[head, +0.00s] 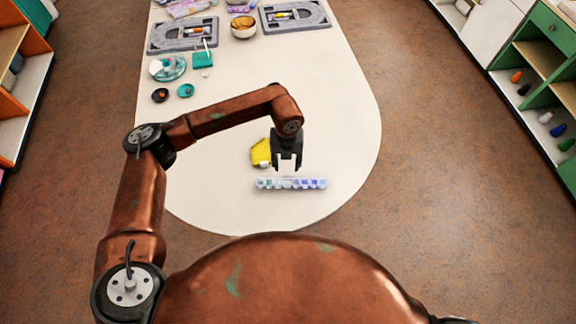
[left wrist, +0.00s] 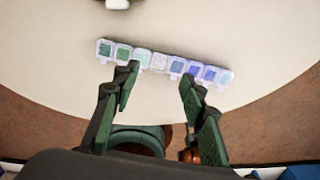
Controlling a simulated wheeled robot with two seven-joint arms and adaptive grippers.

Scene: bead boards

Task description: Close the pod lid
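A strip of small clear bead pods (head: 290,184) lies near the rounded near end of the pale table. In the left wrist view the strip (left wrist: 160,62) runs across the picture, with green beads at the left, whitish ones in the middle and blue to purple ones at the right. Which pod lid stands open is too small to tell. My left gripper (head: 287,168) is just beyond the strip in the head view, pointing down. In the left wrist view its fingers (left wrist: 158,84) are spread apart with nothing between them. My right gripper is not in view.
A yellow object (head: 261,153) is beside my left gripper. Farther back are a teal box (head: 203,60), a glass dish (head: 167,68), small dark and teal dishes, a bowl (head: 243,30) and grey trays (head: 182,36). The table right of the strip is clear.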

